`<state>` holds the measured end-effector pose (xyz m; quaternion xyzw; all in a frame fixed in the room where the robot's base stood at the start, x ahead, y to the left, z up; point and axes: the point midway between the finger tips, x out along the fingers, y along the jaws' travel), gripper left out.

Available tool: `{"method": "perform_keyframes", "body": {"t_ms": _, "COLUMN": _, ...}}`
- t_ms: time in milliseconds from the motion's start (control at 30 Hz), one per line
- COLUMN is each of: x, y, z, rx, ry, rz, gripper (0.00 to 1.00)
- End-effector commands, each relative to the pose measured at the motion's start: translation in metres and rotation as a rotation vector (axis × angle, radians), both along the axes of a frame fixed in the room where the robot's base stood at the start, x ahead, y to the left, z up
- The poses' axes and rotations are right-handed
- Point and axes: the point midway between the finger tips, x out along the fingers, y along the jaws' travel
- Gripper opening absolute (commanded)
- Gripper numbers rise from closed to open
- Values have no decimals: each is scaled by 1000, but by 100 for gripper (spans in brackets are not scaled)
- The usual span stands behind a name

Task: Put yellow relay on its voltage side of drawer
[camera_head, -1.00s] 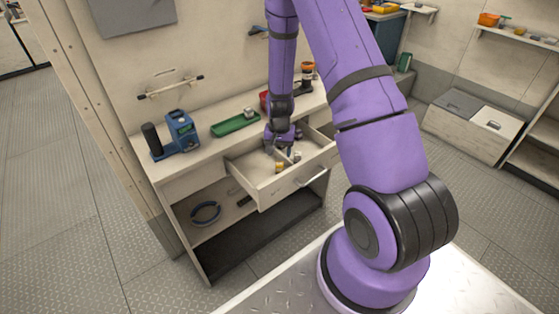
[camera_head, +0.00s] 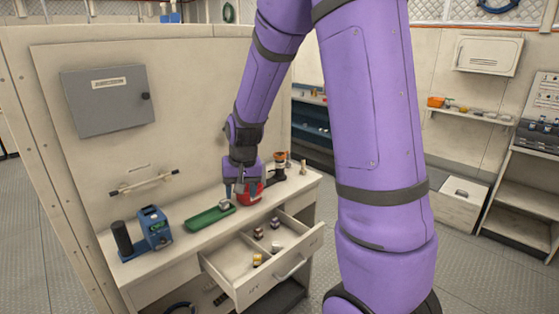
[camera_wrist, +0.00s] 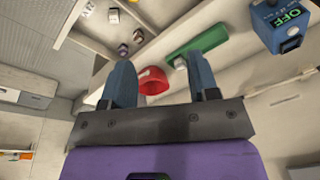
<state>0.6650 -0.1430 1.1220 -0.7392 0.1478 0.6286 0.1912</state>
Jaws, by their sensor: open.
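A small yellow piece (camera_head: 258,259), which looks like the yellow relay, sits in the left part of the open drawer (camera_head: 305,243), near its front. Beyond the drawer's divider are a dark piece (camera_head: 258,233), a reddish-purple piece (camera_head: 275,223) and a pale one (camera_head: 276,245). My gripper (camera_head: 241,192) is open and empty over the counter, behind the drawer, close to a red bowl (camera_head: 253,197). In the wrist view the bowl (camera_wrist: 152,80) shows between my fingers (camera_wrist: 162,75), and the drawer pieces show at upper left.
A green tray (camera_head: 200,222) with a pale piece (camera_head: 224,204) stands left of my gripper. A blue device (camera_head: 153,225) is further left; its display reads OFF in the wrist view (camera_wrist: 290,22). A black-and-orange item (camera_head: 280,165) stands right of the bowl.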

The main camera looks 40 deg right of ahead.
Motion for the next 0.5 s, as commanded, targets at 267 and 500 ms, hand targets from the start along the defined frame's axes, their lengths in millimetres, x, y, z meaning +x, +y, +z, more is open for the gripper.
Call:
{"method": "perform_keyframes", "body": {"t_ms": 267, "x": -51, "y": 30, "z": 87, "rx": -27, "ry": -93, "rz": 140, "gripper": 55}}
{"method": "perform_keyframes", "body": {"t_ms": 500, "x": -108, "y": 51, "z": 141, "rx": -64, "ry": -165, "rz": 254, "gripper": 55}}
